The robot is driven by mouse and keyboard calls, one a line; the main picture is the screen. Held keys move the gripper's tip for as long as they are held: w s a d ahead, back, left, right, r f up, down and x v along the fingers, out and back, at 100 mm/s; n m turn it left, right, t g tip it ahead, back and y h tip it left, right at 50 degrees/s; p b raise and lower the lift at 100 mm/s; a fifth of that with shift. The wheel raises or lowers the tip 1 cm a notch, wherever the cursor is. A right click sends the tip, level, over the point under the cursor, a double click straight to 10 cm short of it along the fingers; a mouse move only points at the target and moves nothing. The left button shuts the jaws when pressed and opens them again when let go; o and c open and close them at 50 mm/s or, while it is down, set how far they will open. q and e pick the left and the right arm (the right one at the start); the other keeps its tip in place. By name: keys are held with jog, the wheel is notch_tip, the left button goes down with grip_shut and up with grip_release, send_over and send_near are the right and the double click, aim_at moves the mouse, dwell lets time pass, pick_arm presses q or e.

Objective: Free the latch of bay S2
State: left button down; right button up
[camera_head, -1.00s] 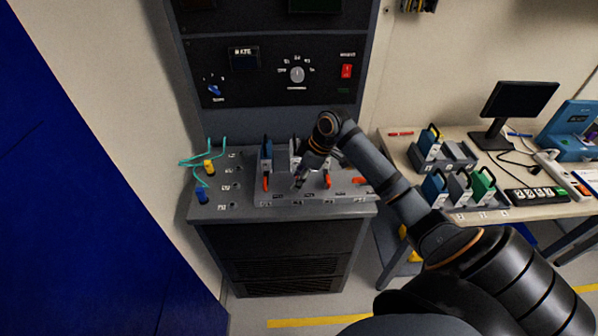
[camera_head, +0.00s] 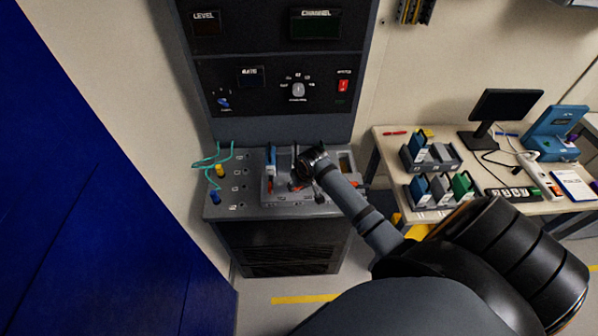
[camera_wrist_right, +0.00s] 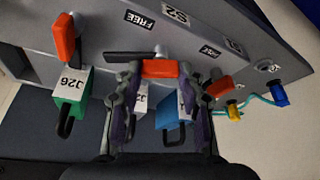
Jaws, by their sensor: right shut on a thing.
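The latch of bay S2 is an orange handle (camera_wrist_right: 160,68) under the S2 label (camera_wrist_right: 176,14) in the right wrist view. A FREE label (camera_wrist_right: 140,18) is on the same panel beside a dark slot. My right gripper (camera_wrist_right: 162,75) has its purple-padded fingers on either side of this handle and is shut on it. The handle lies crosswise, while the neighbouring orange handles stand differently. In the head view my right gripper (camera_head: 299,183) is at the front of the bay row, and my wrist hides much of the latch. My left gripper is not in view.
A neighbouring orange handle (camera_wrist_right: 64,38) is beside a green J26 module (camera_wrist_right: 72,95). Another orange handle (camera_wrist_right: 220,87) is beside a blue module (camera_wrist_right: 172,112). Teal cables (camera_head: 212,160) with yellow and blue plugs are left of the bays. A side table (camera_head: 480,170) holds several modules.

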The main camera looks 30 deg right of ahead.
jog(key=shift+a+r+m+h+p, duration=0.15)
jog(key=shift+m+h+p, duration=0.35)
jog(key=shift+m+p, duration=0.55)
jog(key=shift+w+m+h, duration=0.1)
jog(key=shift+m+h, duration=0.3)
jog(key=shift+m, duration=0.85)
jog(key=o, duration=1.2)
jog(key=shift+g, duration=0.3)
jog(key=shift+c, duration=0.2)
jog(key=v, duration=1.1)
jog(key=shift+r, duration=0.3)
jog(key=shift+s, duration=0.2)
